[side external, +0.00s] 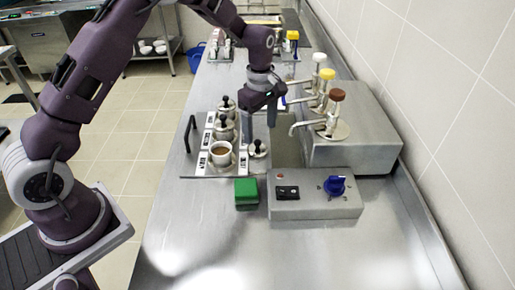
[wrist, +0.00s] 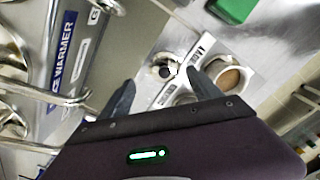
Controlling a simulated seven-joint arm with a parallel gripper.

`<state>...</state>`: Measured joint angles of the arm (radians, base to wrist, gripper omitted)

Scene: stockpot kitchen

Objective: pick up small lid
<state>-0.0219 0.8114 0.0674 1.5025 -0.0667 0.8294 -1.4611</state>
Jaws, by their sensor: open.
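The small lid (side external: 258,149), silver with a dark knob, lies on the steel counter beside the open pot (side external: 221,154) of brown liquid. In the wrist view the small lid (wrist: 166,70) shows between my fingertips, farther off along the view. My gripper (side external: 261,128) is open and empty, pointing down above the lid. Its two fingers also show in the wrist view (wrist: 160,76), spread on either side of the lid. I cannot tell the exact gap between fingertips and lid.
Two lidded pots (side external: 225,127) stand in a row behind the open one on a labelled tray. A green block (side external: 246,193) and a control box with a blue knob (side external: 336,186) sit in front. A steel warmer with pumps (side external: 350,130) stands close on the right.

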